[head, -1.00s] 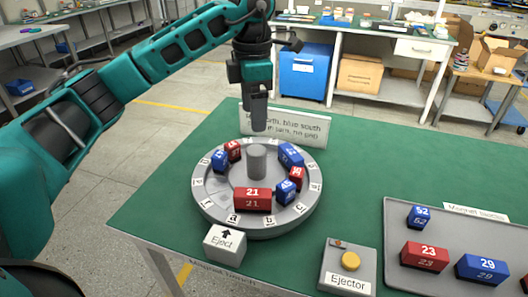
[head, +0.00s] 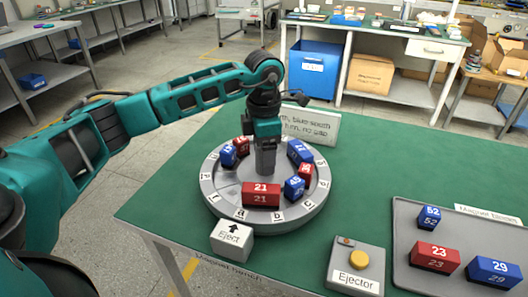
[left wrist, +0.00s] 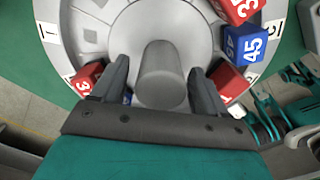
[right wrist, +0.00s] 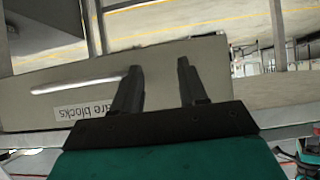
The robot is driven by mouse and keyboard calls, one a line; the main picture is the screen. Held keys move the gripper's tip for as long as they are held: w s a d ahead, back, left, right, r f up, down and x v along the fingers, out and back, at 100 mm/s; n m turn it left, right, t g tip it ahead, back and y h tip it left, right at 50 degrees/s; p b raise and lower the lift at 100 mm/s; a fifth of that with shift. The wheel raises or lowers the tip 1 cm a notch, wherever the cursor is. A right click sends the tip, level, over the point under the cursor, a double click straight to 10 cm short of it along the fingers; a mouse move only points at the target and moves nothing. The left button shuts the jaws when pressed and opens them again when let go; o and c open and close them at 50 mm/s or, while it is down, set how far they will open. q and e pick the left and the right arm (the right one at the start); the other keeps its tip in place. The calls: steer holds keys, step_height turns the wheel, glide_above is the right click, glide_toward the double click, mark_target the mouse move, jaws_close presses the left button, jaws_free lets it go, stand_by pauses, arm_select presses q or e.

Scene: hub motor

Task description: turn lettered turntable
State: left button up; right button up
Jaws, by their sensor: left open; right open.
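The lettered turntable (head: 300,219) is a round grey disc on the green bench, with letter tags around its rim. Several red and blue numbered blocks stand on it, among them red 21 (head: 261,195) at the front and blue 45 (head: 294,187) to its right. A grey central post (left wrist: 162,78) rises from the middle; in the head view my gripper mostly hides it. My left gripper (head: 265,172) points down at the post. In the left wrist view its open fingers (left wrist: 159,88) stand on either side of the post, with gaps visible. My right gripper (right wrist: 158,80) is open and empty, away from the turntable.
A white Eject block (head: 231,243) with an arrow stands at the turntable's front. An Ejector box (head: 355,283) with a yellow button is to the right. A grey tray (head: 405,222) holds spare blocks. A sign (head: 311,126) stands behind the turntable.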

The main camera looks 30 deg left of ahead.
arm_select(q)
jaws_close()
stand_by(0.6)
